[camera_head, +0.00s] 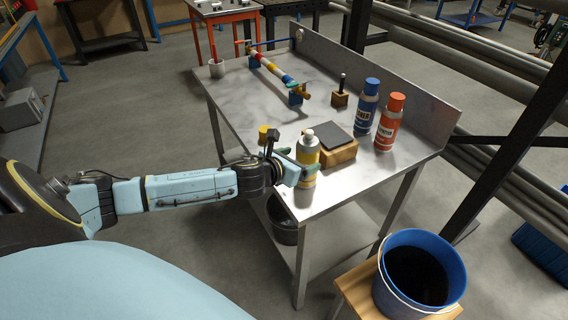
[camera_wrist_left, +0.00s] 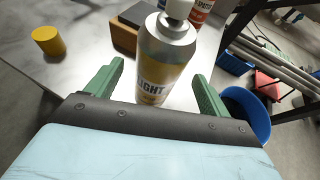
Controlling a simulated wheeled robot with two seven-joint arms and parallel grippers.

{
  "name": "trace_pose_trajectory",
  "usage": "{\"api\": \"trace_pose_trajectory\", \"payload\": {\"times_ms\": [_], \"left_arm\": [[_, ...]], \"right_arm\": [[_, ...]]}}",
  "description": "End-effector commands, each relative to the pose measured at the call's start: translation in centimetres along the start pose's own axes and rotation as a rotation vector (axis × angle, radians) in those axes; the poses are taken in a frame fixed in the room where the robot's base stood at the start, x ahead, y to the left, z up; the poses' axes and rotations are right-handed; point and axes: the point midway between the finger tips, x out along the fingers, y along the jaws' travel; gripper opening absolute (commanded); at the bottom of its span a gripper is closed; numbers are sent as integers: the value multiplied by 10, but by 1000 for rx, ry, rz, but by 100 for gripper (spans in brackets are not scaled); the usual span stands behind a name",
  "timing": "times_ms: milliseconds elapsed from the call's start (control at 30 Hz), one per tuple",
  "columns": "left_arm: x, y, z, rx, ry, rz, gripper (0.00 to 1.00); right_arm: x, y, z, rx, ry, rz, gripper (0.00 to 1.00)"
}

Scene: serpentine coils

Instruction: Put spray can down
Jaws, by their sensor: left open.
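A yellow and silver spray can (camera_head: 307,158) with a white cap stands upright on the metal table (camera_head: 338,188) near its front edge. In the left wrist view the can (camera_wrist_left: 166,62) stands between the green fingers of my left gripper (camera_wrist_left: 158,95), with a gap visible on each side. In the head view my left gripper (camera_head: 293,165) reaches the can from the left and is open around it. The can's lower part is partly hidden behind the gripper. My right gripper does not show.
A wooden block with a dark top (camera_head: 337,153) is just behind the can. A blue can (camera_head: 366,106) and a red can (camera_head: 389,123) stand further right. A yellow cylinder (camera_wrist_left: 48,41) is left of the gripper. A blue bucket (camera_head: 419,270) sits on a stool at the front right.

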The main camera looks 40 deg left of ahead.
Motion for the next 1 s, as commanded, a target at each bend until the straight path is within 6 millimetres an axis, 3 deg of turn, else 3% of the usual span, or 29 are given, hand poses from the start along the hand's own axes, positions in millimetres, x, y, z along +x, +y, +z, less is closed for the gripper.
{"api": "trace_pose_trajectory", "payload": {"times_ms": [200, 400, 900, 1000], "left_arm": [[-44, 0, -1, 2, 2, -2, 81], [-68, 0, 0, 1, 1, 0, 81], [-76, 0, 0, -1, -1, 0, 81], [-75, 1, -1, -9, 1, 2, 70]], "right_arm": [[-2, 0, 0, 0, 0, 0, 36], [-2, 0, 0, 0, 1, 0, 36], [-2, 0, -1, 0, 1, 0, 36], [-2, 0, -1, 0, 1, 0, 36]]}}
